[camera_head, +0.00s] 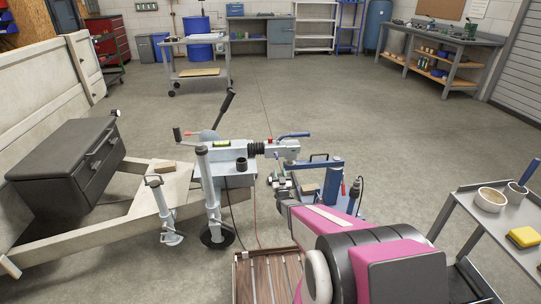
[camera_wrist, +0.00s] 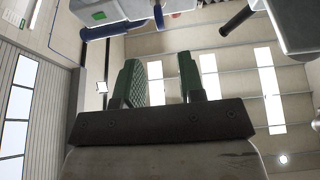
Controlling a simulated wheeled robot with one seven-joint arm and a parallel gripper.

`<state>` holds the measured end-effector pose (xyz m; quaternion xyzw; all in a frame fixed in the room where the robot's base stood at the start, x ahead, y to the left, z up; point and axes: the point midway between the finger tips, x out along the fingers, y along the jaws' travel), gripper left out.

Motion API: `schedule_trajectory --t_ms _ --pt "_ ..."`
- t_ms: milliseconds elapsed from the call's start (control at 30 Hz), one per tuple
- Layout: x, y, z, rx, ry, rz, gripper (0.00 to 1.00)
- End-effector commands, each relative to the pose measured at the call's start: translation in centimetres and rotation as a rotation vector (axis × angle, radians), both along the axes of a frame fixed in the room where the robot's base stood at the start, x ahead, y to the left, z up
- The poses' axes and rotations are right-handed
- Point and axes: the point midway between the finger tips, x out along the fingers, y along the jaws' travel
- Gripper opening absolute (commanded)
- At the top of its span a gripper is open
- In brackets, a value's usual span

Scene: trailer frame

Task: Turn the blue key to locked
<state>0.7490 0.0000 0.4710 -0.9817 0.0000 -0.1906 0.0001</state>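My gripper (camera_head: 281,183) is below the silver trailer coupling head (camera_head: 284,149). In the wrist view my gripper (camera_wrist: 159,68) points up, its two green ridged fingers apart with nothing between them. A small blue part (camera_wrist: 158,17) hangs from the underside of the grey hardware above the fingertips, apart from them. It may be the blue key, but I cannot tell its turn position. A longer blue handle (camera_head: 294,135) lies on top of the coupling in the head view. No key is clearly visible there.
A blue stand (camera_head: 332,178) is just right of my gripper. The jockey wheel post (camera_head: 209,190) and trailer frame (camera_head: 75,239) are left. A slatted wooden surface (camera_head: 268,276) lies in front. A cart (camera_head: 508,228) with bowl and sponge is right.

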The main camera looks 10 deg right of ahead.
Motion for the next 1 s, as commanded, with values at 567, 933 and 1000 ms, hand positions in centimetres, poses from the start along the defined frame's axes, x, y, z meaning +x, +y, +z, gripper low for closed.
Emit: schedule_trajectory --t_ms 567,933,1000 --pt "7.4 0.0 3.0 0.000 -0.012 0.000 0.36" --pt "9.9 0.0 4.1 0.000 -0.010 0.000 0.36" --pt "9.9 0.0 4.2 0.000 -0.009 0.000 0.36"
